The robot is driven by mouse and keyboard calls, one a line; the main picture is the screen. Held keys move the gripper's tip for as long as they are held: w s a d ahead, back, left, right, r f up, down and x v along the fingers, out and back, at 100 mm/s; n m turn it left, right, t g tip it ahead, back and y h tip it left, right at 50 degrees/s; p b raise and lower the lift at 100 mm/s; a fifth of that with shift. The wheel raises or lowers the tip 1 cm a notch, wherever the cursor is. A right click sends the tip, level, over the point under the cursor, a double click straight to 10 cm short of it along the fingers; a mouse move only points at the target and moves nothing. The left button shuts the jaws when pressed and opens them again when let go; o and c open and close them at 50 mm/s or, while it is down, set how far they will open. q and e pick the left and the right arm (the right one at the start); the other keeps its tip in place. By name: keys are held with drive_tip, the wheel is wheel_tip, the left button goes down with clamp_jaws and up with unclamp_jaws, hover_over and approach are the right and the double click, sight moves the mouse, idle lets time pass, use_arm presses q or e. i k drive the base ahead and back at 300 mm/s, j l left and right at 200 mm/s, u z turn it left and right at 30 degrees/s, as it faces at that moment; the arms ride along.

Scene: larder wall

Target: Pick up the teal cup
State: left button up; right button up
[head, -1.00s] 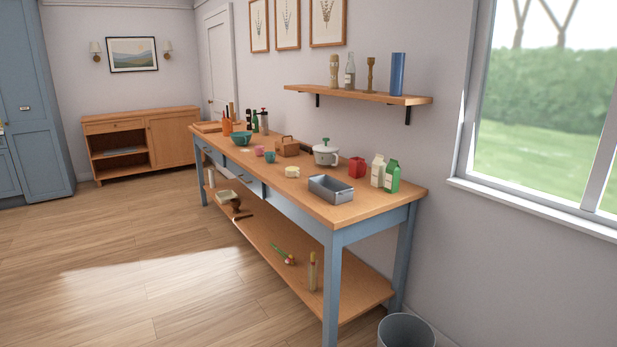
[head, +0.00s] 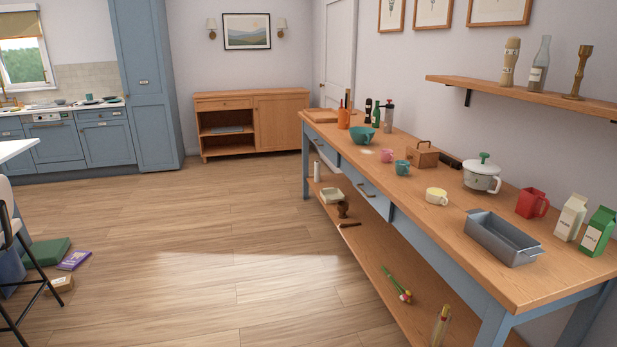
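The teal cup (head: 402,167) stands upright on the wooden top of the long blue table (head: 455,217), near its front edge. It is small, between a pink cup (head: 387,155) on its left and a wooden box with a handle (head: 423,155) on its right. A larger teal bowl (head: 362,135) stands farther back along the table. Neither of my grippers shows in the head view.
A cream cup (head: 436,196), a grey loaf tin (head: 500,240), a white lidded pot (head: 482,176) and a red mug (head: 531,203) stand on the nearer tabletop. Open floor (head: 220,260) lies left of the table. A chair (head: 12,235) and floor items are far left.

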sight(402, 167)
drive_tip(key=i+j+z, duration=0.15)
drive_tip(key=i, duration=0.3)
drive_tip(key=i+z, duration=0.1)
drive_tip(key=i, duration=0.35)
drive_tip(key=i+j+z, duration=0.15)
drive_tip(key=i, duration=0.3)
drive_tip(key=j, duration=0.1)
